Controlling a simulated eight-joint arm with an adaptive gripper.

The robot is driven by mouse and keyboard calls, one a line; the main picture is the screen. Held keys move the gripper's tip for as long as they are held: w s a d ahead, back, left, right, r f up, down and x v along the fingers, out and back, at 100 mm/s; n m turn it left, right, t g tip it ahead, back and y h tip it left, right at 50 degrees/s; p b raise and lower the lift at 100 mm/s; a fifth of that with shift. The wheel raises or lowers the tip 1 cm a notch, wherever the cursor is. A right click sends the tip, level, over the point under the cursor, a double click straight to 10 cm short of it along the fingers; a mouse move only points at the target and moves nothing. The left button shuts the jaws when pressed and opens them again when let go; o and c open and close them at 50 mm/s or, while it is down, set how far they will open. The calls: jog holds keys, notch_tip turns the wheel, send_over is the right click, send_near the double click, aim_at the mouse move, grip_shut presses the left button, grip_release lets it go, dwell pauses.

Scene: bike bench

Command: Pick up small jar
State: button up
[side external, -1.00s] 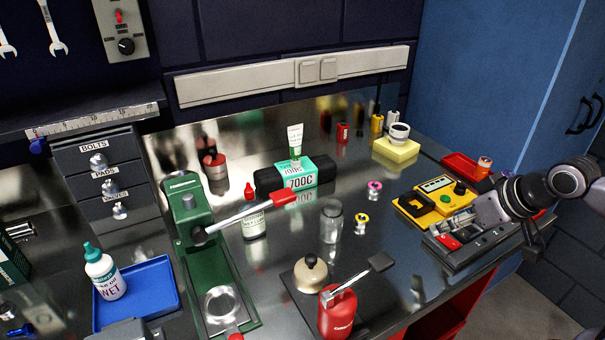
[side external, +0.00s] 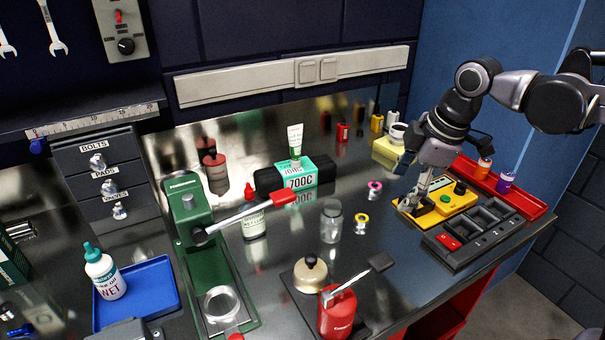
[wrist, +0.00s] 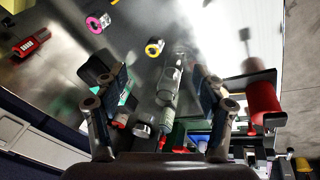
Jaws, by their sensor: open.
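A small clear glass jar (side external: 331,221) stands upright on the dark shiny bench, near the middle of the side view. It also shows in the wrist view as a clear jar (wrist: 169,82) between the lines of my fingers, farther off. My gripper (side external: 411,202) is open and empty, above the yellow meter to the right of the jar and apart from it. In the wrist view the two fingers of my gripper (wrist: 160,82) are spread wide.
A yellow meter (side external: 443,203), black tray (side external: 478,238) and red tray (side external: 525,200) lie at the right. Two small rings, pink (side external: 374,187) and yellow (side external: 361,219), lie right of the jar. A kettle-like dome (side external: 310,276) and red canister (side external: 338,316) stand in front.

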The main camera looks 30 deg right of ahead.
aim_at(332, 220)
jog(key=w+a+n+g, duration=0.4)
jog(key=w+a+n, duration=0.3)
jog(key=a+n, duration=0.5)
jog(key=shift+n+h, duration=0.3)
jog(key=shift+w+d+f, duration=0.1)
jog(key=shift+d+f, duration=0.15)
jog(key=shift+f, duration=1.5)
jog(key=shift+w+d+f, duration=0.1)
jog(key=shift+d+f, duration=0.15)
jog(key=shift+f, duration=1.5)
jog(key=shift+d+f, duration=0.25)
jog(key=shift+f, duration=1.5)
jog(key=c, duration=1.3)
